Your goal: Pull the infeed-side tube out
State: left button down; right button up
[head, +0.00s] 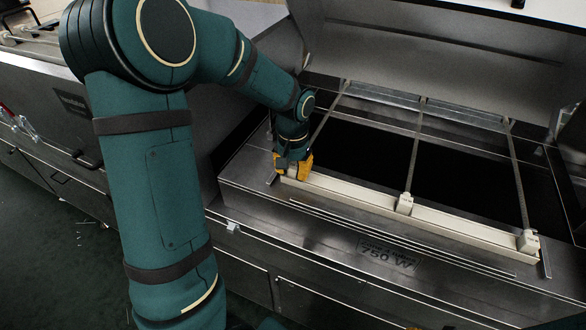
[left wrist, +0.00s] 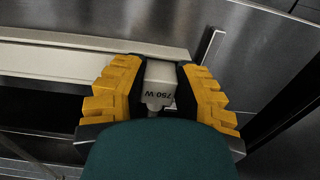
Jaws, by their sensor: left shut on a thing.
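Three thin tubes run front to back across the dark opening of the dryer, each with a pale end block on the front rail. My left gripper (head: 293,165) is at the front end of the leftmost tube (head: 328,113). In the left wrist view, the yellow-padded fingers of my left gripper (left wrist: 160,72) are shut on the sides of its pale end block (left wrist: 159,88), marked "750 W". The fingers partly hide this block in the head view. The middle tube (head: 414,155) and right tube (head: 517,180) are untouched.
The pale front rail (head: 350,194) carries the end blocks. The dryer's raised metal lid (head: 430,60) stands behind the opening. A steel front ledge (head: 330,232) marked "750 W" lies before the rail. Clear floor (head: 50,240) shows at lower left.

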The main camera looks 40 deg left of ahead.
pick_arm(q)
jog(key=shift+r+p, duration=0.65)
jog(key=shift+r, duration=0.1)
dwell(0.9)
jog(key=shift+r+p, duration=0.75)
jog(key=shift+r, duration=0.2)
jog(key=shift+r+p, duration=1.75)
jog(key=shift+r, duration=0.35)
